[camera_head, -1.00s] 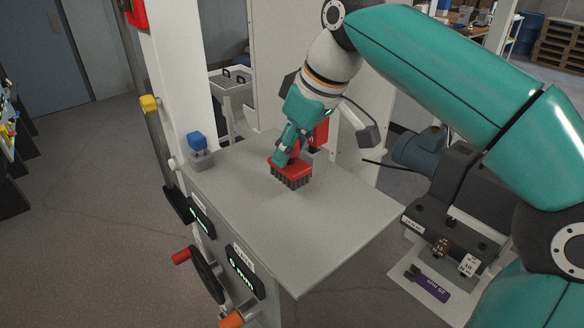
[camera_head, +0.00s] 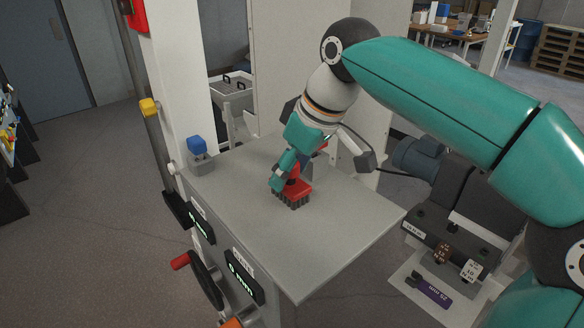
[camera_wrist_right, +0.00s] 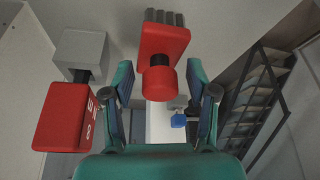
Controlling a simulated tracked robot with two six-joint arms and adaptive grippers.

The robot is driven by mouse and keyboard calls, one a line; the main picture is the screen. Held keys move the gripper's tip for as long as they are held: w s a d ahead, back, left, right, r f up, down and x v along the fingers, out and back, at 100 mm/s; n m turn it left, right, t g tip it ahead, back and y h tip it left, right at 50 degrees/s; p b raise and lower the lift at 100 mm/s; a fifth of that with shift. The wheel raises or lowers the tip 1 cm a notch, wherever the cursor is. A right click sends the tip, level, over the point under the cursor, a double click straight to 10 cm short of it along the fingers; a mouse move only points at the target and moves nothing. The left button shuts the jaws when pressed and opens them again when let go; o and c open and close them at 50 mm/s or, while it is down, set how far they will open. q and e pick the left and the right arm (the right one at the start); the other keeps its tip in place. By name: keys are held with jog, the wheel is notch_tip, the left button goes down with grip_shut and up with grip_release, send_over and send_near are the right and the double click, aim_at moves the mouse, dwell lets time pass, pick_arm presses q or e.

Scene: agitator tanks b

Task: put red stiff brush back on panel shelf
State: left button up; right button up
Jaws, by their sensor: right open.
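The red stiff brush (camera_head: 296,191) stands upright on the grey panel shelf (camera_head: 335,215), dark bristles down. My right gripper (camera_head: 284,174) is at the brush, with its fingers spread around the upper part. In the right wrist view, the red brush (camera_wrist_right: 163,45) and its round red knob (camera_wrist_right: 159,83) lie between the open fingers of the right gripper (camera_wrist_right: 160,76), with gaps on both sides. My left gripper is not in view.
A blue-topped grey block (camera_head: 198,150) stands at the shelf's left corner. In the wrist view, a red block with white marks (camera_wrist_right: 66,118) is left of the fingers. A red-handled wheel (camera_head: 205,276) is below the shelf front. The shelf's right side is clear.

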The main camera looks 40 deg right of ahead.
jog(key=shift+r, duration=0.1)
jog(key=p+v, duration=0.2)
jog(key=v, duration=1)
